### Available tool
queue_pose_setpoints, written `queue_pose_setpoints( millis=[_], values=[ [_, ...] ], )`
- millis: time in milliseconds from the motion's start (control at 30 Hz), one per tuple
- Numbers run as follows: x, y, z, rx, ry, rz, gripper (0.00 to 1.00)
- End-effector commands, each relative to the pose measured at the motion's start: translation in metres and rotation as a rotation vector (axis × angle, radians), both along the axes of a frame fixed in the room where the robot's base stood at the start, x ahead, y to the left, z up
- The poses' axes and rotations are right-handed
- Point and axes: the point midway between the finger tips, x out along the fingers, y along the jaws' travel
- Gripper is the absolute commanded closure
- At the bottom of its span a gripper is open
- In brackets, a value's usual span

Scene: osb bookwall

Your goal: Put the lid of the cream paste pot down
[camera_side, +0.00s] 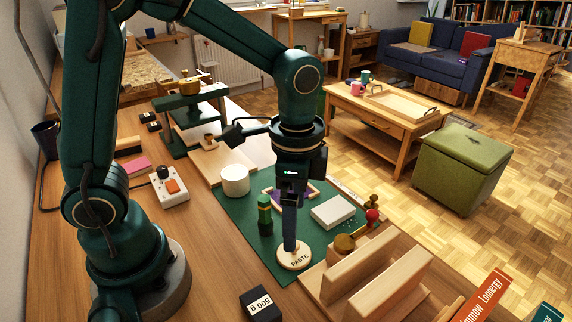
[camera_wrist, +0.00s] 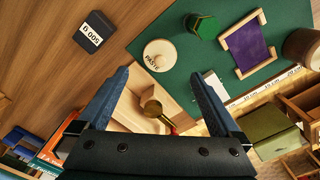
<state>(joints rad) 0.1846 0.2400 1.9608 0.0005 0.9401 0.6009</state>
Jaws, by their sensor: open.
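The round cream lid (camera_side: 295,259) marked PASTE lies flat, label up, near the front corner of the green mat (camera_side: 236,215). The lid also shows in the wrist view (camera_wrist: 160,56), just beyond the fingertips. A cream cylindrical pot (camera_side: 235,181) stands farther back at the mat's left edge; I cannot see into it. My gripper (camera_side: 290,246) points down with its blue fingertips close above the lid. In the wrist view its two fingers (camera_wrist: 160,73) are wide apart with nothing held between them. Whether a fingertip touches the lid I cannot tell.
A green bottle (camera_side: 265,215), a white block (camera_side: 332,211) and a purple piece in a wooden frame (camera_wrist: 250,45) are on the mat. A wooden rack (camera_side: 385,285) and brass knob (camera_side: 344,243) stand right of the lid. A black 500 g weight (camera_side: 261,304) is in front.

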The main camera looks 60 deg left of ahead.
Motion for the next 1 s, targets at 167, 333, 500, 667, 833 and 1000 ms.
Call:
queue_pose_setpoints(
  millis=[167, 333, 500, 667, 833, 1000],
  values=[
    [0.001, 0.0, 0.031, -0.001, -0.004, 0.0, 0.0],
    [0.0, 0.0, 0.045, 0.0, -0.003, 0.001, 0.0],
    [-0.007, 0.006, 0.058, -0.009, -0.047, 0.072, 0.0],
    [-0.027, 0.019, 0.074, -0.043, -0.168, 0.263, 0.0],
    [-0.052, 0.033, 0.081, -0.101, -0.307, 0.499, 0.0],
    [-0.069, 0.041, 0.08, -0.158, -0.412, 0.676, 0.0]
  ],
)
